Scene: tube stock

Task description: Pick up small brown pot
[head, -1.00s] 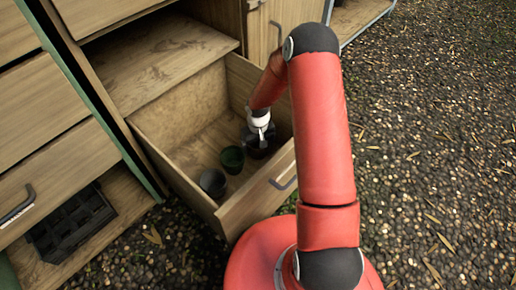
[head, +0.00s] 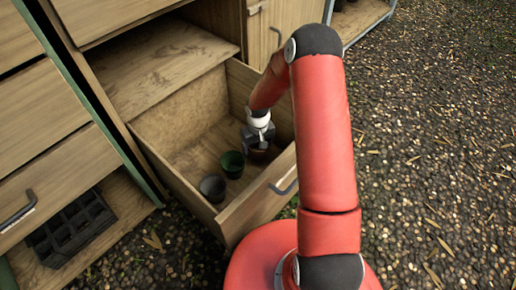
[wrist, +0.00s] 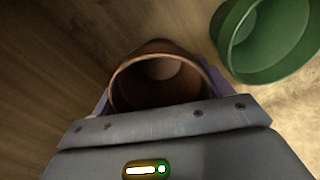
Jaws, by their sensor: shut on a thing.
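The small brown pot (wrist: 158,82) shows in the wrist view with its open rim toward the camera, between the fingers of my gripper (wrist: 157,100). My gripper is shut on it. In the head view my gripper (head: 258,145) is inside the open wooden drawer, at its right side. There the brown pot (head: 259,155) is mostly hidden beneath the gripper. I cannot tell whether the pot still touches the drawer floor.
A green pot (head: 232,164) stands left of my gripper in the drawer (head: 247,211), and also shows in the wrist view (wrist: 265,40). A dark grey pot (head: 213,188) stands nearer the drawer's front left. A black tray (head: 70,228) lies on the lower left shelf.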

